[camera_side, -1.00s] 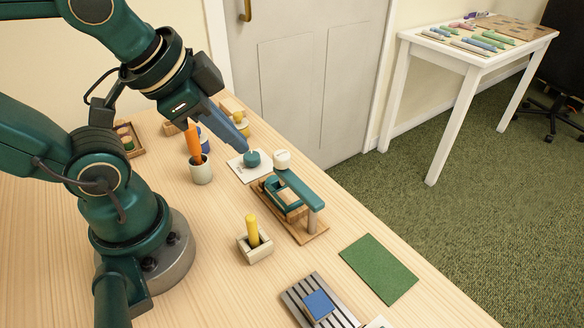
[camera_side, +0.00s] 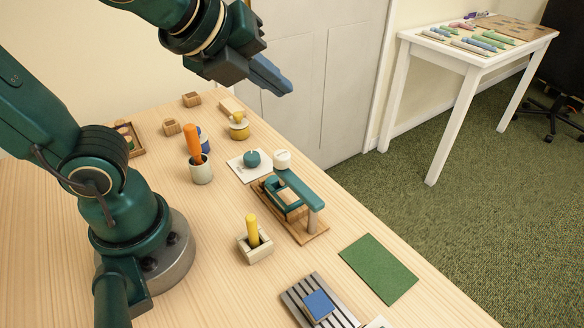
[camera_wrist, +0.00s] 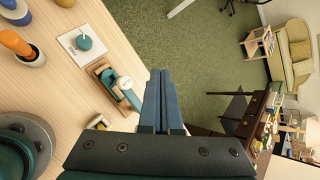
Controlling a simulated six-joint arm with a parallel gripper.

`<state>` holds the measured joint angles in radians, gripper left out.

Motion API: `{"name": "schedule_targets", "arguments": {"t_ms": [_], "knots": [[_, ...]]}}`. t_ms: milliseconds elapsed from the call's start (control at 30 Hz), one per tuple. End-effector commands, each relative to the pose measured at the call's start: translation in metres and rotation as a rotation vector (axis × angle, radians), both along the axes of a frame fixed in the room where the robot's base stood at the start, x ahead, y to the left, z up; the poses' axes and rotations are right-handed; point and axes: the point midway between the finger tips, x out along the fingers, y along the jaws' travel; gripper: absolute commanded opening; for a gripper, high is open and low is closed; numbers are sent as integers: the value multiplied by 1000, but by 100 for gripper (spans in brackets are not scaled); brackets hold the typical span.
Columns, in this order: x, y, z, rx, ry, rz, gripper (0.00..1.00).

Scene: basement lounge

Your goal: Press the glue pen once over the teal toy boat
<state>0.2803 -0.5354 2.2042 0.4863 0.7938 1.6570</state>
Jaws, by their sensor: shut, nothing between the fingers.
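My gripper (camera_side: 286,86) is shut and empty, raised high above the far part of the table; its closed fingers (camera_wrist: 160,78) point away from me in the wrist view. A small rounded teal piece (camera_side: 252,158) sits on a white card (camera_side: 240,170); I cannot tell if it is the toy boat. Beside it, a wooden base (camera_side: 318,236) carries a boxy teal body under a teal arm (camera_side: 297,186) with a white knob (camera_side: 282,157). An orange pen-like stick (camera_side: 193,142) stands in a white cup (camera_side: 201,174). A yellow one (camera_side: 252,228) stands in a wooden holder (camera_side: 256,254). Which is the glue pen is unclear.
A green mat (camera_side: 378,268) and a grey slatted rack (camera_side: 300,298) with a blue block (camera_side: 319,304) lie nearer. A yellow pot (camera_side: 239,128) and small wooden blocks (camera_side: 191,99) stand at the back. The air around my gripper is clear.

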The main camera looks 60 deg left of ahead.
Motion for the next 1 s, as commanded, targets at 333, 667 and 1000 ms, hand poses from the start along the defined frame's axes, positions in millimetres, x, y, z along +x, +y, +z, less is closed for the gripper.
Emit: {"name": "schedule_targets", "arguments": {"t_ms": [333,667,1000], "knots": [[0,0,-4,-2,2,3,0],[-1,0,-42,-1,6,1,0],[-1,0,-79,2,6,4,0]]}}
